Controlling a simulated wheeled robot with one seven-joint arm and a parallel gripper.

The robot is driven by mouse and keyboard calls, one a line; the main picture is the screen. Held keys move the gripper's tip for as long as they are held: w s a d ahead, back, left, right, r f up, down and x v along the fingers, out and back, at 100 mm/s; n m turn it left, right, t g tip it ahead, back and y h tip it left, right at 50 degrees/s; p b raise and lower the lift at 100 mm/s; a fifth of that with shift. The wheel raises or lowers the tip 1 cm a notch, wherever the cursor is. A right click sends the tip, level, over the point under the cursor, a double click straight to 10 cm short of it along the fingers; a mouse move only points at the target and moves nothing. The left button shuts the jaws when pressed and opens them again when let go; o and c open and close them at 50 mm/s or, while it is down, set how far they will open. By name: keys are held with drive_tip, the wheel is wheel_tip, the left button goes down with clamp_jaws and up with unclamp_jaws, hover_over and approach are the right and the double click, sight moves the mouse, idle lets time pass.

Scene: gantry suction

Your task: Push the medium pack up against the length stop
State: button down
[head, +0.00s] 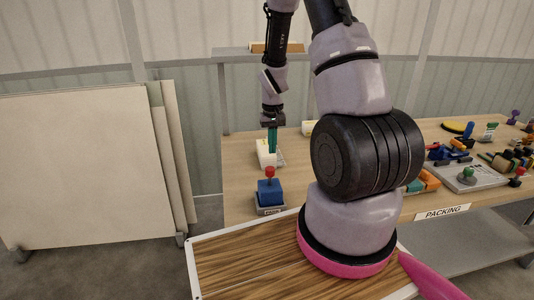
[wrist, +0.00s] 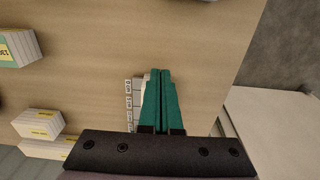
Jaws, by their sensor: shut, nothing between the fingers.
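My gripper (head: 272,150) points down with its teal fingers together and nothing between them. In the head view it is at a low cream-white item (head: 265,158) near the table's left end; I cannot tell whether they touch. In the wrist view the shut fingers (wrist: 160,73) lie beside a pale strip with dark markings (wrist: 129,104), and they partly hide a white piece behind them. White packs with yellow labels show at the left of the wrist view, one higher (wrist: 18,50) and one lower (wrist: 38,124). I cannot tell which is the medium pack or the length stop.
A blue block with a red knob (head: 269,191) stands on a grey base in front of my gripper. A cream block (head: 308,128) lies farther back. Several tools and parts crowd the right side of the table. Bare wood (wrist: 100,45) shows in the wrist view.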

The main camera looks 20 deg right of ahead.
sight(268, 154)
wheel_tip(268, 154, down, 9)
drive_tip(key=shift+r, duration=0.2)
drive_tip(key=w, duration=0.3)
drive_tip(key=shift+d+f, duration=0.25)
drive_tip(key=shift+d, duration=0.05)
drive_tip(key=shift+w+d, duration=0.1)
drive_tip(key=shift+w, duration=0.35)
drive_tip(key=w, duration=0.3)
drive_tip(key=shift+w+d, duration=0.4)
drive_tip(key=shift+s, duration=0.15)
